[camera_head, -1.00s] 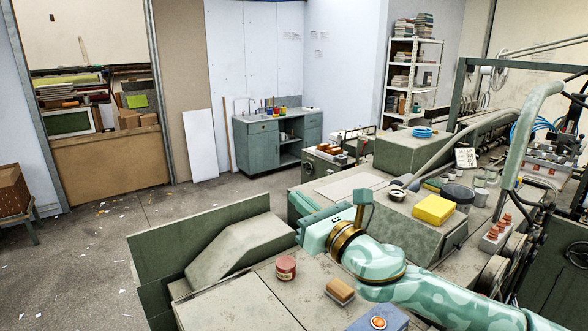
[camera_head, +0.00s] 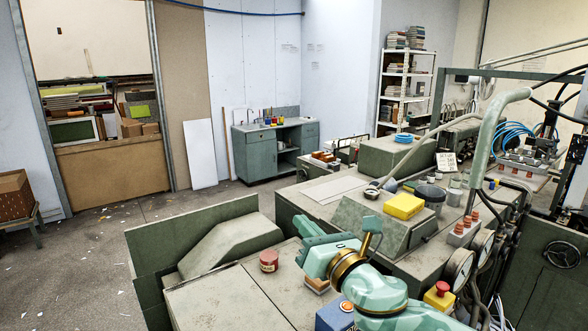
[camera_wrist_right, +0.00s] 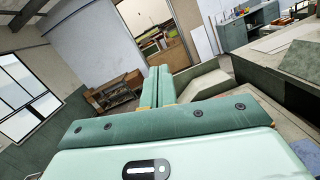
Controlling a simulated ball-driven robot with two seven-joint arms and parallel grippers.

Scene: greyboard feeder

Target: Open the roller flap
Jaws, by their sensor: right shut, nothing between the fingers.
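My right gripper (camera_head: 308,230) reaches in from the lower right in the head view, its teal fingers closed together and empty. In the right wrist view its fingers (camera_wrist_right: 163,84) stand side by side, with nothing between them. It is above the machine's front, near a sloped grey-green cover (camera_head: 385,228) in the middle of the feeder. I cannot tell which of these is the roller flap, and no flap stands visibly open. My left gripper is not in view.
A red stop button (camera_head: 441,289) and gauges (camera_head: 460,268) are at the right. The floor at left is open.

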